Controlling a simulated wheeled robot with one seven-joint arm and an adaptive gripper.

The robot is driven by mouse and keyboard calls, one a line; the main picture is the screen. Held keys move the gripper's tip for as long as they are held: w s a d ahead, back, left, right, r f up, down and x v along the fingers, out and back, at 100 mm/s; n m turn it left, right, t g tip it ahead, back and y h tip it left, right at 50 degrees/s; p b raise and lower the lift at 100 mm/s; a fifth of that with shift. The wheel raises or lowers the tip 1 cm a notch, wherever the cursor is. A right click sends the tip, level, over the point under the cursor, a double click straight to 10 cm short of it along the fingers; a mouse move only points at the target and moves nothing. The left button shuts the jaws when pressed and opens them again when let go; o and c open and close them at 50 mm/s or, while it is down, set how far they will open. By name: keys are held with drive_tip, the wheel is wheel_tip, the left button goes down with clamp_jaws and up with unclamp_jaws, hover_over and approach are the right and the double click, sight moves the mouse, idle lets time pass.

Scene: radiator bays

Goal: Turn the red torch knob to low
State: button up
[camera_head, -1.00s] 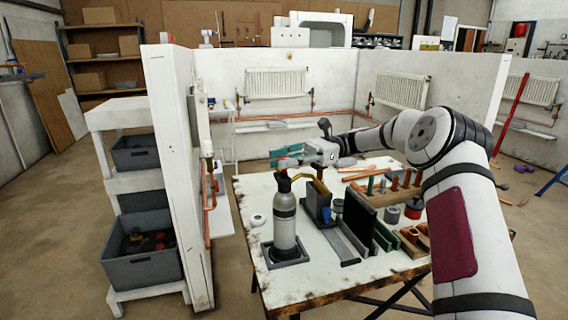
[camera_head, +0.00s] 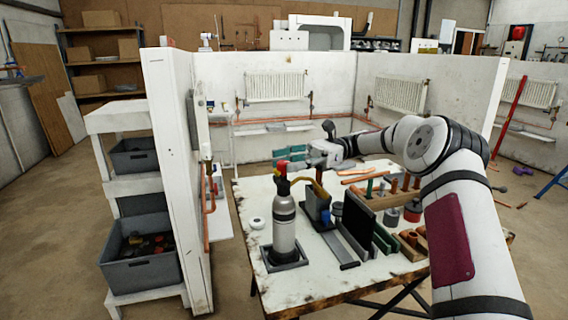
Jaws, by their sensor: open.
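The torch is a grey cylinder (camera_head: 284,228) standing upright in a dark square base (camera_head: 284,262) at the left of the worktable. The red torch knob (camera_head: 282,166) sits on top of it, with a yellow piece (camera_head: 300,181) reaching to the right. My gripper (camera_head: 308,160) is open, at the upper right of the knob and level with or just above it. A small gap seems to separate them. The fingertips are small in the picture, and the knob's setting cannot be read.
The worktable (camera_head: 305,291) carries a dark upright panel (camera_head: 357,222), a grey holder (camera_head: 317,203), a wooden rack (camera_head: 385,199) and a white roll (camera_head: 257,222). A white partition (camera_head: 178,180) stands close on the left. Radiators (camera_head: 275,87) hang on the bay walls behind.

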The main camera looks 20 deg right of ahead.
drive_tip(key=shift+v, duration=2.9)
drive_tip(key=shift+a, duration=0.1)
drive_tip(key=a+r, duration=0.1)
drive_tip(key=s+a+h, duration=0.1)
drive_tip(key=a, duration=0.1)
drive_tip(key=a+r+n+h+p, duration=0.1)
drive_tip(key=a, duration=0.1)
drive_tip(key=shift+s+a+r, duration=0.15)
drive_tip(key=shift+s+r, duration=0.15)
drive_tip(key=shift+s, duration=0.05)
drive_tip(key=s+a+r+n+t+h+p, duration=0.2)
drive_tip(key=s+a+r+n+h+p, duration=0.15)
drive_tip(key=s+a+h, duration=0.75)
drive_tip(key=s+d+n+t+h+p, duration=0.1)
drive_tip(key=s+d+n+t, duration=0.1)
drive_tip(key=s, duration=0.8)
drive_tip(key=s+d+n+t+h+p, duration=0.2)
drive_tip(key=s+d+n, duration=0.2)
drive_tip(key=s, duration=0.6)
drive_tip(key=s+d+n+t+h+p, duration=0.1)
drive_tip(key=s+d+n+t+p, duration=0.1)
drive_tip(key=s, duration=0.8)
drive_tip(key=shift+s+d+n+t, duration=0.4)
drive_tip(key=shift+d+n, duration=0.4)
drive_tip(key=shift+n, duration=0.45)
